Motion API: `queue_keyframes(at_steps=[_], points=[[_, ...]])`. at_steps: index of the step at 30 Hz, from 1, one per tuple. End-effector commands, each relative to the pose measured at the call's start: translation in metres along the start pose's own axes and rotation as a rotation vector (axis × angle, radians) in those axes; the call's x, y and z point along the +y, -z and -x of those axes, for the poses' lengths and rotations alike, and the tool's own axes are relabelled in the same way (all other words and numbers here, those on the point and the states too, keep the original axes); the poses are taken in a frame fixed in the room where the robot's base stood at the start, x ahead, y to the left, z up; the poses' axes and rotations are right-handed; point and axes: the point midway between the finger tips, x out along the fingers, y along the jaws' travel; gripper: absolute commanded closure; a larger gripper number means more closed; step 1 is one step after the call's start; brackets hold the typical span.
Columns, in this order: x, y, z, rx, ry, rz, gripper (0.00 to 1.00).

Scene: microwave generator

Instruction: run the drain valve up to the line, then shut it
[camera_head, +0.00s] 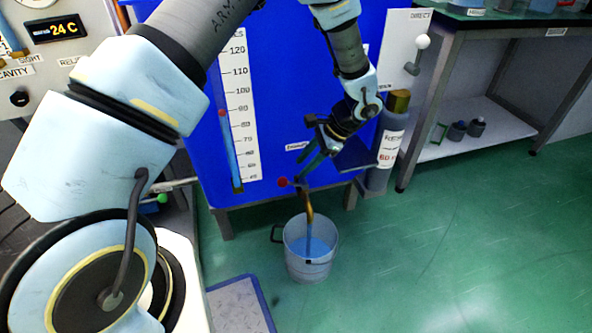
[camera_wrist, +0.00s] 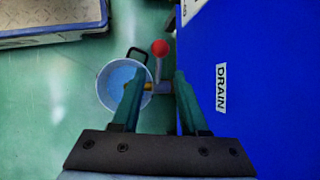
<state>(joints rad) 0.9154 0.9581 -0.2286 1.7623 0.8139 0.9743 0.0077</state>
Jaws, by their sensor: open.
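The drain valve is low on the blue tank, beside the DRAIN label (camera_wrist: 221,88). Its lever has a red knob (camera_head: 283,182), also in the wrist view (camera_wrist: 159,47), where the lever points up from the valve body. A brass spout (camera_head: 309,204) bends down over a metal bucket (camera_head: 296,270). A blue stream (camera_head: 309,232) runs from the spout into the bucket, which holds blue liquid (camera_head: 318,247). No fill line is clear inside the bucket. My gripper (camera_wrist: 159,75) is open around the lever area, its fingertips short of the knob; contact is unclear.
The blue tank (camera_head: 285,100) carries a scale (camera_head: 240,100) with a blue sight tube and red marker (camera_head: 222,112). A labelled cylinder (camera_head: 388,150) stands right of my gripper. A blue-edged platform (camera_head: 240,306) lies left of the bucket. Floor at right is clear.

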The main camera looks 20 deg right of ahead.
Motion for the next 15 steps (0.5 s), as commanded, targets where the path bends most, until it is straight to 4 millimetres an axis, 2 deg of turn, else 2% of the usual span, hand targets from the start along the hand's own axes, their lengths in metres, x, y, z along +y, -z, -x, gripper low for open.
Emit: queue_keyframes(at_steps=[1,6,15], points=[[-0.001,-0.001,0.012,0.001,0.003,0.0,0.56],[-0.001,-0.001,0.034,-0.002,0.001,0.0,0.56],[0.0,-0.001,0.042,-0.003,-0.002,0.001,0.56]])
